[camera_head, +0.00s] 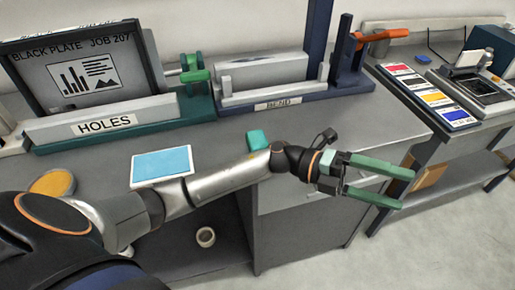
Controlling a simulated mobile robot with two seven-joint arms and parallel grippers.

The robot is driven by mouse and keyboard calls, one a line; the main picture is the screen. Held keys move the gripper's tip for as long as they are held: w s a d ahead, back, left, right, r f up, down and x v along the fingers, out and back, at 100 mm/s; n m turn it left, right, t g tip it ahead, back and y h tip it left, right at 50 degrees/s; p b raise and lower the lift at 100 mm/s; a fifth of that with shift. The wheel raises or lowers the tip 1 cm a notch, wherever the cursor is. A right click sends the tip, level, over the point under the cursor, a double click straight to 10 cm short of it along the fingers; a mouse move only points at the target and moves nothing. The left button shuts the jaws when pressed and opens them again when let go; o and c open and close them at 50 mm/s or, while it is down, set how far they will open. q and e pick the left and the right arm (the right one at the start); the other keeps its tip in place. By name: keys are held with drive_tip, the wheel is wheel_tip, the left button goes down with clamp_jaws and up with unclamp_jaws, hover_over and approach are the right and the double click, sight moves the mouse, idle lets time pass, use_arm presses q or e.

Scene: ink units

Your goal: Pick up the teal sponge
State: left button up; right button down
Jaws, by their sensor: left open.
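The teal sponge (257,140) is a small block on the grey bench top, right of the blue pad and just behind my left arm's wrist. My arm hides part of its near side. My left gripper (408,190) has green fingers spread apart with nothing between them. It points right, away from the sponge, past the bench's right edge and over the gap before the second bench. My right gripper is not in the picture.
A blue pad (161,166) lies left of the sponge. The HOLES machine (110,124) and BEND machine (275,85) line the back. A second bench holds a colour strip (432,97). A cup (205,236) stands on the shelf below. The top right of the sponge is mostly clear.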

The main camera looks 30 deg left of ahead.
use_arm(q)
wheel_tip(320, 180, down, 2)
drive_tip(key=a+m+g+y+b, duration=0.1)
drive_tip(key=a+m+g+y, duration=0.1)
drive_tip(key=m+g+y, duration=0.3)
wheel_tip(320, 180, up, 4)
drive_tip(key=f+m+t+y+b, duration=0.1)
drive_tip(key=m+t+y+b, duration=0.2)
drive_tip(key=y, duration=1.2)
hover_over(258, 139)
drive_tip(key=t, duration=0.1)
drive_tip(key=shift+n, duration=0.3)
wheel_tip(258, 139, down, 5)
drive_tip(key=shift+a, duration=0.15)
drive_tip(key=shift+f, duration=2.95)
drive_tip(key=shift+c, duration=0.4)
drive_tip(key=c, duration=0.9)
